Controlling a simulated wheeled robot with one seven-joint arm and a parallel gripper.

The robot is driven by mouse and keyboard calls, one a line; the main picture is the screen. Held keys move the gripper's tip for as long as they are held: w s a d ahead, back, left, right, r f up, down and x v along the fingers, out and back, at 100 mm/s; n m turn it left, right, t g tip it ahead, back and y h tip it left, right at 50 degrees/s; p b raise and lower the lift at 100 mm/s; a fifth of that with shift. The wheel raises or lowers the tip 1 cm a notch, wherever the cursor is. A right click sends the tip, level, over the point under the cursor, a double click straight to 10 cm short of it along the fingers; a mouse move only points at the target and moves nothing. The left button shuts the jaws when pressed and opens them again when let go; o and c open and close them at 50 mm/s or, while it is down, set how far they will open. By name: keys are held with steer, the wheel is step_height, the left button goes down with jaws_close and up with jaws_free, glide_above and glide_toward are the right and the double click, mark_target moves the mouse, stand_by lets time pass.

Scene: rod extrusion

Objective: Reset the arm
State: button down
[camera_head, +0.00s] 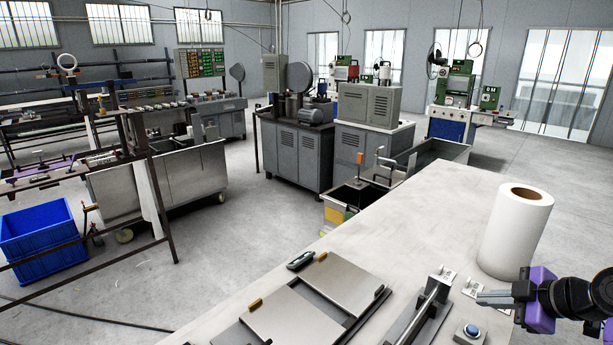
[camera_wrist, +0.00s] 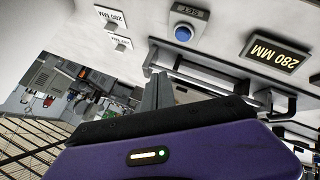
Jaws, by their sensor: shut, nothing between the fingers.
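My gripper (camera_head: 494,297) shows at the lower right of the head view, purple and black at the wrist. Its grey fingers point left and are shut with nothing between them. It is over the right part of the white worktable (camera_head: 430,215), below a white roll and to the right of a metal bar fixture. In the wrist view the closed fingers (camera_wrist: 156,92) rise from the purple housing at the middle. A blue button (camera_head: 472,331) lies below the fingers in the head view; it also shows in the wrist view (camera_wrist: 183,34).
A large white roll (camera_head: 515,235) stands upright near the gripper. A metal bar fixture (camera_head: 424,306) and flat plates (camera_head: 290,330) lie on the table. A "280 MM" display (camera_wrist: 275,54) shows in the wrist view. A blue crate (camera_head: 40,238) and machines stand on the floor beyond.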

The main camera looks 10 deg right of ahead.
steer(key=w+d+r+m+t+h, duration=0.35)
steer(key=r+m+t+h, duration=0.2)
steer(key=m, duration=0.25)
steer(key=s+a+f+m, duration=0.1)
steer(key=s+a+f, duration=0.2)
steer(key=s+a, duration=0.6)
steer(key=s+a+f+m+y, duration=0.1)
steer(key=s+a+f, duration=0.2)
steer(key=s+a, duration=0.7)
steer(key=s+a+f+m+y, duration=0.1)
steer(key=s+a, duration=0.9)
steer(key=s, duration=1.4)
steer(key=shift+f+m, duration=0.6)
steer(key=shift+f, duration=0.35)
steer(key=shift+s+a+y, duration=0.1)
steer(key=shift+y, duration=0.15)
